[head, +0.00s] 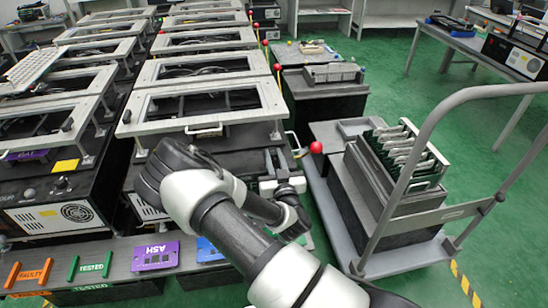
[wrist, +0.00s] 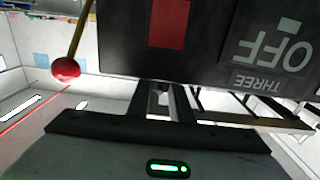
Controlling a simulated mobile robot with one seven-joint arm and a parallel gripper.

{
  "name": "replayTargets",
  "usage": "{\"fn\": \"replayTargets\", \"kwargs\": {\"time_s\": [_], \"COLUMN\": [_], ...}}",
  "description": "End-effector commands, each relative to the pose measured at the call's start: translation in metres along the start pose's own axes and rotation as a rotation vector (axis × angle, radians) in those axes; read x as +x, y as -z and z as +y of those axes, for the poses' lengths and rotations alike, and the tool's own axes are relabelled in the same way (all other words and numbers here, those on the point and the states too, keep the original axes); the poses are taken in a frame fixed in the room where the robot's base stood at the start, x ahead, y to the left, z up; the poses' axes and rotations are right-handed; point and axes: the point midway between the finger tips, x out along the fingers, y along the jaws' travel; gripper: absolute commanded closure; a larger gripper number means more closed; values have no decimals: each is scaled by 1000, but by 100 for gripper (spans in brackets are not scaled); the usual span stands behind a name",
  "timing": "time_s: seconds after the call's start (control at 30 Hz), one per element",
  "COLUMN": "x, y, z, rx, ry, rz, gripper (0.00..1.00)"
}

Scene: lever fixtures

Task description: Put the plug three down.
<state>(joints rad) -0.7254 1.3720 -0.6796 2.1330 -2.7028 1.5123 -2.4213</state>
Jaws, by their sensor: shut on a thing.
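My gripper (wrist: 162,98) shows in the wrist view with its two dark fingers close together under the edge of a black panel. A small pale part shows between the fingers; it appears to be plug three's handle (wrist: 163,97), mostly hidden. In the head view my gripper (head: 272,163) reaches the front right of the nearest dark bench unit, and my wrist hides most of the handle there.
A red ball on a yellow rod (head: 316,147) stands right of my gripper; it also shows in the wrist view (wrist: 65,70). A trolley (head: 350,225) with a loaded crate stands at right. FAULTY (head: 28,273), TESTED (head: 90,266) and ASH (head: 156,256) plates lie at front left.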

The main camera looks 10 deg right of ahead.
Motion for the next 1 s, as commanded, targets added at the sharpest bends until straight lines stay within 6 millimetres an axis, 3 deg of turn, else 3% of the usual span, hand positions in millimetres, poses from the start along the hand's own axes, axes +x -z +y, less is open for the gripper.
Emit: {"fn": "replayTargets", "kwargs": {"time_s": [0.43,0.47,0.57,0.8,1.0], "x": [0,0,0,-1,-6], "y": [-12,-12,-12,-12,0], "z": [0,0,0,0,-1], "rx": [0,0,0,0,0], "ry": [0,0,0,0,1], "rz": [-2,-2,-3,-5,-6], "gripper": [100,77,62,62,62]}}
